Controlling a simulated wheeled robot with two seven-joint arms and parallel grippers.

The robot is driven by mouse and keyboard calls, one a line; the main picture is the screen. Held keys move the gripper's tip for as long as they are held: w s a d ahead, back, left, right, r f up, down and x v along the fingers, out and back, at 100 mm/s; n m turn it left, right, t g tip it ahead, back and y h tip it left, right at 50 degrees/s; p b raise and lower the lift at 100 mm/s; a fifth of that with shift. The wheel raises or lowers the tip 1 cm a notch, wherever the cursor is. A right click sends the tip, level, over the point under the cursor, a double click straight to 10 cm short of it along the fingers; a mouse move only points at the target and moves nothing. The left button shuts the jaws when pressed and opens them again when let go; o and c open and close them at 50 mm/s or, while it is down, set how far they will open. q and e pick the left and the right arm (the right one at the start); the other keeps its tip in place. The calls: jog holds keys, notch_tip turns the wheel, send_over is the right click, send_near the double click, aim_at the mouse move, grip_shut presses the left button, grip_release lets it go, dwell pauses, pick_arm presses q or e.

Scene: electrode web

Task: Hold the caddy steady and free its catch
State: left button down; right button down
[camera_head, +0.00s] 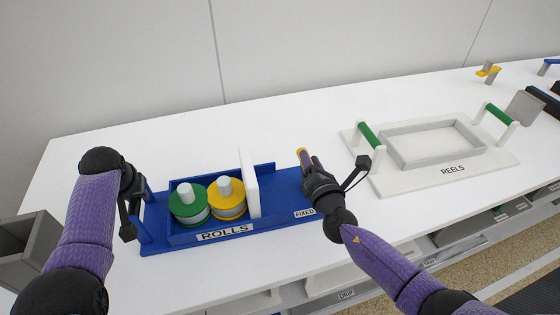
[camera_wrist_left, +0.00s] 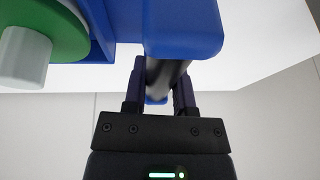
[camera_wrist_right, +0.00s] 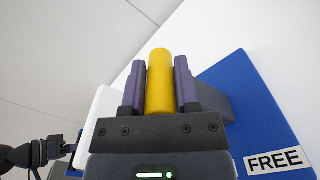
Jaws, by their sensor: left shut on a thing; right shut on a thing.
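The blue caddy (camera_head: 270,226), marked ROLLS, stands on the white table. It holds a green roll (camera_head: 187,205) and a yellow roll (camera_head: 228,200) beside an upright white plate (camera_head: 249,183). My left gripper (camera_head: 130,203) is shut on the caddy's dark handle bar at its left end; the bar also shows between the fingers in the left wrist view (camera_wrist_left: 160,76). My right gripper (camera_head: 307,168) is shut on the yellow catch lever (camera_wrist_right: 158,80) at the caddy's right end. The lever's base is hidden.
A white tray marked REELS (camera_head: 405,182), with green handles (camera_head: 368,136), stands to the right. A grey bin (camera_head: 30,250) is at the left edge. A yellow-topped fixture (camera_head: 488,72) stands at the far right. The table behind the caddy is clear.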

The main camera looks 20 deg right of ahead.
jog(key=d+m, duration=0.1)
jog(key=d+f+m, duration=0.1)
jog(key=m, duration=0.1)
jog(key=d+m, duration=0.1)
jog(key=shift+s+d+f, duration=0.3)
jog(key=shift+d, duration=0.05)
jog(key=shift+d+f+m, duration=0.2)
jog(key=shift+d+m, duration=0.2)
jog(key=shift+m, duration=0.2)
jog(key=shift+d+f, duration=0.2)
jog(key=shift+d, duration=0.2)
jog(key=shift+c, duration=2.4)
grip_release()
jog(key=shift+w+f, duration=0.1)
jog(key=shift+o, duration=0.4)
jog(key=shift+r, duration=0.2)
jog(key=s, duration=1.2)
jog(key=shift+a, duration=0.35)
